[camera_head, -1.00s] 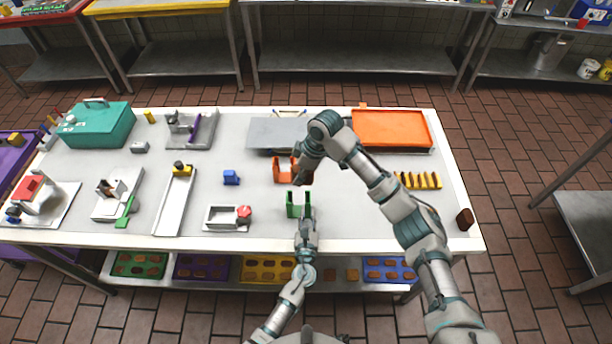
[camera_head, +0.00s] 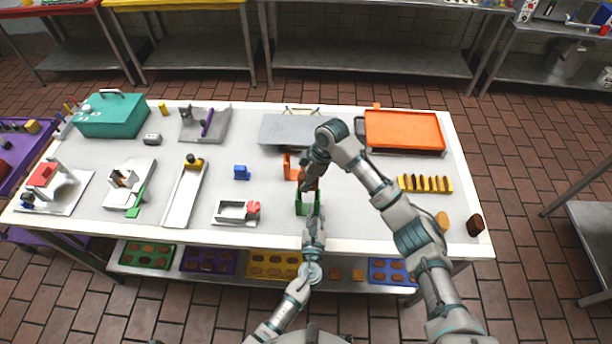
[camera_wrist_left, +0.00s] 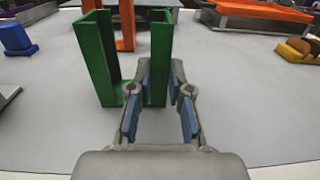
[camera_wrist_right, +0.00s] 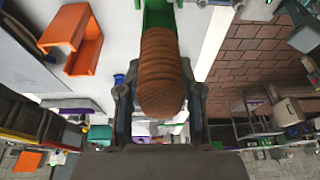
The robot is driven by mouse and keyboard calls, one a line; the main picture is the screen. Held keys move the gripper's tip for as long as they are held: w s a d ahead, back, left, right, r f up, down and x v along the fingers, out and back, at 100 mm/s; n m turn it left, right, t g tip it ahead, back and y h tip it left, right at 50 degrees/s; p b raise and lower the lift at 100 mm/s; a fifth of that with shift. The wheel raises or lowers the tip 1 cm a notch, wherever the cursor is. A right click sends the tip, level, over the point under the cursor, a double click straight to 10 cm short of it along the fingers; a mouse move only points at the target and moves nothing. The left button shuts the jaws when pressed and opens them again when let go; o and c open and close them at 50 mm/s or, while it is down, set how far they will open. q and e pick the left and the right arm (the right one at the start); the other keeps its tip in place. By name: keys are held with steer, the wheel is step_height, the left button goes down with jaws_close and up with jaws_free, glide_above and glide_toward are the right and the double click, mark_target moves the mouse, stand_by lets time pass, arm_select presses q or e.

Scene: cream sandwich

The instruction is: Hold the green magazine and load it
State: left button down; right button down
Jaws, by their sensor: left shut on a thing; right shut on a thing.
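The green magazine (camera_head: 308,203) stands upright near the table's front edge, with two tall walls and an open front in the left wrist view (camera_wrist_left: 96,55). My left gripper (camera_head: 314,220) is shut on its right wall, as the left wrist view shows (camera_wrist_left: 160,88). My right gripper (camera_head: 308,182) is above the magazine. It is shut on a stack of brown ridged biscuits (camera_wrist_right: 160,75). In the right wrist view the far end of the stack meets the green magazine (camera_wrist_right: 158,14); I cannot tell whether it is inside.
An orange magazine (camera_head: 290,167) stands just behind. A yellow rack (camera_head: 425,184), a tan piece (camera_head: 441,220) and a dark brown piece (camera_head: 475,225) are to the right.

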steer(key=shift+f, duration=1.7)
steer(key=shift+f, duration=0.9)
steer(key=c, duration=0.7)
jaws_free()
